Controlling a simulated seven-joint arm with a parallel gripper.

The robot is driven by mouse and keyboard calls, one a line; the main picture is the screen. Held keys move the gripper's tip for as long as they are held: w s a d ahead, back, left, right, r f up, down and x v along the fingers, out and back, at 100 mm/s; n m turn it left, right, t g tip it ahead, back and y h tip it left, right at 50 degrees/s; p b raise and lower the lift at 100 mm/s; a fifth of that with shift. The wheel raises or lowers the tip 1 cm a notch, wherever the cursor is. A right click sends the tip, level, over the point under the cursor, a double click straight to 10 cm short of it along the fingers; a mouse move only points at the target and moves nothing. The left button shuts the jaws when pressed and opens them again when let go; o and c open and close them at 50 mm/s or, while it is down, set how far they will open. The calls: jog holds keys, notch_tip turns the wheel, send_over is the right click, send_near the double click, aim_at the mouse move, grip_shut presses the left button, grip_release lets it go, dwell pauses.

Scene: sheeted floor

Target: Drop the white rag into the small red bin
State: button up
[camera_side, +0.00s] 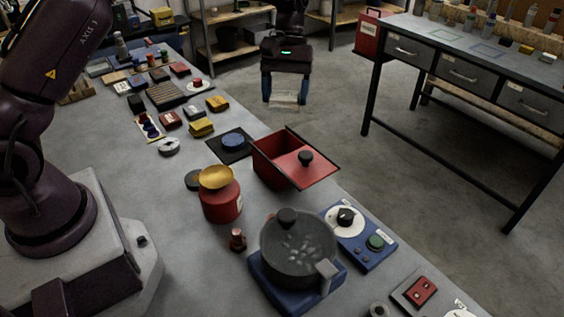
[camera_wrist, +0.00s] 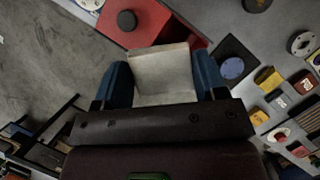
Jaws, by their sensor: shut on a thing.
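The white rag (camera_side: 285,99) hangs between the blue fingers of my gripper (camera_side: 284,88), which is shut on it. In the wrist view the rag (camera_wrist: 162,70) shows as a pale folded sheet between the fingers (camera_wrist: 163,82). The small red bin (camera_side: 267,163) stands at the bench edge, nearer the side camera than my gripper. Its red lid (camera_side: 320,170) with a black knob sits shifted to the right, leaving part of the bin open. In the wrist view the red lid (camera_wrist: 150,30) lies just beyond the rag.
A dark plate with a blue disc (camera_side: 233,142) lies beside the bin. A red canister with a brass pan (camera_side: 215,178) and a grey pot (camera_side: 299,250) stand nearer the side camera. Small blocks crowd the bench beyond. A workbench with drawers (camera_side: 460,70) stands across the open floor.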

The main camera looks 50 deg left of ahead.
jog(key=shift+f, duration=2.9)
jog(key=o, duration=1)
jog(key=v, duration=1.3)
jog(key=shift+s, duration=0.1)
